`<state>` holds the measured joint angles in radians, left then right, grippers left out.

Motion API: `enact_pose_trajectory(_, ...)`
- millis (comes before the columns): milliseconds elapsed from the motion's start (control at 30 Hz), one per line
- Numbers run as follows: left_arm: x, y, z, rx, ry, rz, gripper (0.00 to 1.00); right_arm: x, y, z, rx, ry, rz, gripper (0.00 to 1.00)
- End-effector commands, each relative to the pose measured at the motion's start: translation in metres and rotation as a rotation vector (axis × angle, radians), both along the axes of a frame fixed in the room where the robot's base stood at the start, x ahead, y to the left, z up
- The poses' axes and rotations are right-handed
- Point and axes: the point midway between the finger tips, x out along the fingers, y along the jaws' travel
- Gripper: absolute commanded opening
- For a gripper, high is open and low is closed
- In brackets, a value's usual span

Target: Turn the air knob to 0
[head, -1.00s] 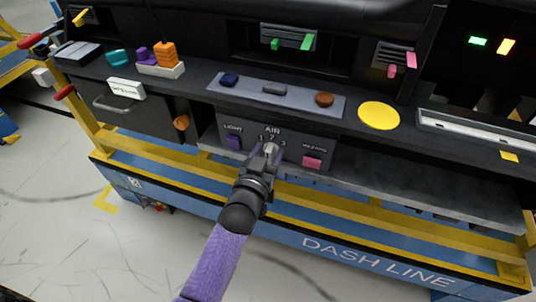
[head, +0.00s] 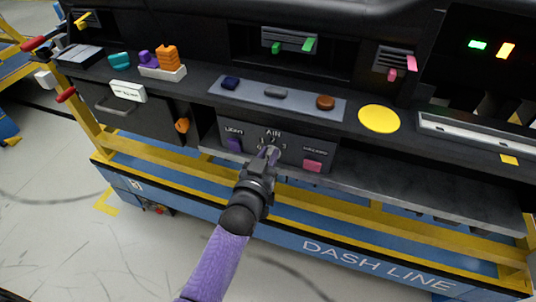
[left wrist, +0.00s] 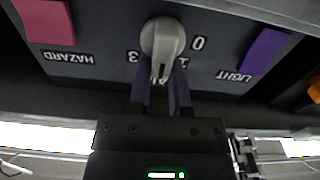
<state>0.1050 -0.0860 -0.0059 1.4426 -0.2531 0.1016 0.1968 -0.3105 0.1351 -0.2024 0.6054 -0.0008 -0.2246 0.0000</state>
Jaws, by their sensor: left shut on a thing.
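The air knob (left wrist: 163,38) is a grey round dial with a raised grip on the dark control panel (head: 225,127). In the left wrist view, which shows the panel upside down, its grip points down toward the AIR label and covers the 2. The 0, 1 and 3 marks show around it, with the 0 to the right. My left gripper (left wrist: 163,95) has its purple fingers on both sides of the grip, shut on it. In the head view the left gripper (head: 268,155) hides most of the knob. My right gripper is out of view.
A purple LIGHT button (head: 234,145) and a pink HAZARD button (head: 312,166) flank the knob. Above is a shelf strip with blue, grey and brown buttons (head: 325,102). A yellow disc (head: 379,117) lies to the right. An orange knob (head: 182,125) is on the glovebox side.

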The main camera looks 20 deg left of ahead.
Motion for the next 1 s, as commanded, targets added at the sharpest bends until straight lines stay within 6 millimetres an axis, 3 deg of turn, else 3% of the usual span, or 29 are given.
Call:
enact_pose_trajectory(500,0.001,0.007,0.0,-0.387,0.014,-0.001,0.0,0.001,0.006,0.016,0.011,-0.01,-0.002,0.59)
enact_pose_trajectory(1000,0.001,0.014,-0.007,-0.863,0.03,-0.003,0.0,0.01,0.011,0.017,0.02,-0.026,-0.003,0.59)
